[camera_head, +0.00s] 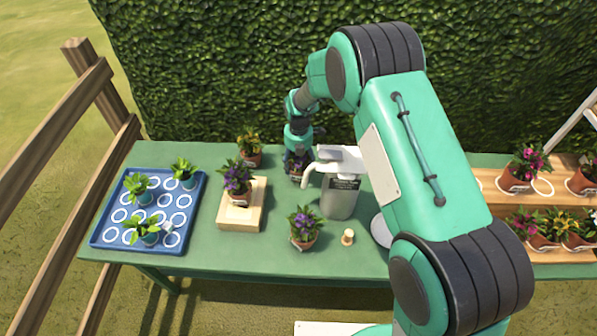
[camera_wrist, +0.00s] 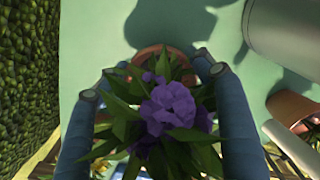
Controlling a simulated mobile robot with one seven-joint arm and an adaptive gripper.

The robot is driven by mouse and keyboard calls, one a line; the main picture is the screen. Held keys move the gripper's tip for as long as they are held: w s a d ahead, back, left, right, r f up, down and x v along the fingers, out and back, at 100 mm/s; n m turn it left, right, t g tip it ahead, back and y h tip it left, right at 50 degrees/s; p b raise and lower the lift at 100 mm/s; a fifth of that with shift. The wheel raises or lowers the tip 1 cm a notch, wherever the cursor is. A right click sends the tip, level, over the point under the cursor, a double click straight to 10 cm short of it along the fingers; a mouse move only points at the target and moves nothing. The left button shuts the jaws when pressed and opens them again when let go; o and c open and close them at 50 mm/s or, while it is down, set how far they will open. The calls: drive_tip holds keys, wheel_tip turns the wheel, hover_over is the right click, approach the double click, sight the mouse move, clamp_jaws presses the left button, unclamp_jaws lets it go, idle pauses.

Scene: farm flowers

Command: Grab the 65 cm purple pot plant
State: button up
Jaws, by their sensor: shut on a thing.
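My gripper (camera_head: 297,158) points down near the back of the green table, left of the grey watering can. In the wrist view my gripper (camera_wrist: 155,84) has its blue-grey fingers shut on either side of a purple-flowered pot plant (camera_wrist: 172,104). Its terracotta pot shows only as a rim behind the leaves, and no label is readable. In the head view this plant is mostly hidden under my gripper. A second purple plant (camera_head: 237,176) stands on a wooden block (camera_head: 236,216). A third purple plant (camera_head: 303,224) stands near the front edge.
The grey watering can (camera_head: 341,199) stands close on the right. A yellow-flowered pot (camera_head: 249,145) is at the back left. A blue tray (camera_head: 108,237) holds small seedlings. A small wooden peg (camera_head: 347,237) stands at the front. Wooden shelves (camera_head: 487,190) with pots are at right; a hedge (camera_head: 220,60) is behind.

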drive_tip(key=shift+r+p, duration=1)
drive_tip(key=shift+r, duration=4)
